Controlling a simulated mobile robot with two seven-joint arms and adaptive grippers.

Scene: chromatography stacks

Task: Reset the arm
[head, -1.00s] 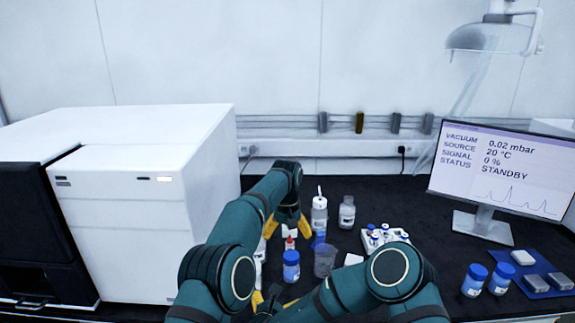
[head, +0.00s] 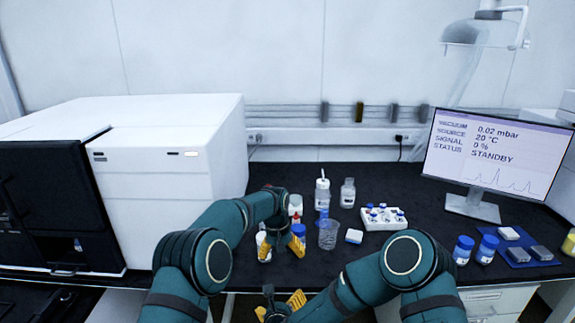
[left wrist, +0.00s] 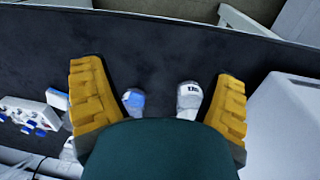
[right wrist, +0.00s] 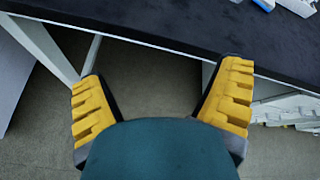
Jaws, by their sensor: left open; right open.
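My left gripper (head: 281,246) is open and empty, pointing down over the bench near its front edge, among small bottles. In the left wrist view its yellow fingers (left wrist: 158,80) stand wide apart, with a blue-capped bottle (left wrist: 134,101) and a white-capped bottle (left wrist: 189,98) showing beyond the gap. My right gripper (head: 279,306) is open at the bottom of the head view, in front of the bench edge. In the right wrist view its fingers (right wrist: 162,85) are apart with only floor and bench edge beyond.
The black bench (head: 330,268) carries a white instrument (head: 165,170) at left, a clear beaker (head: 328,236), a white vial rack (head: 366,218), a squeeze bottle (head: 322,197) and a monitor (head: 495,155). Two blue-capped jars (head: 462,251) stand by a blue mat (head: 519,262) at right.

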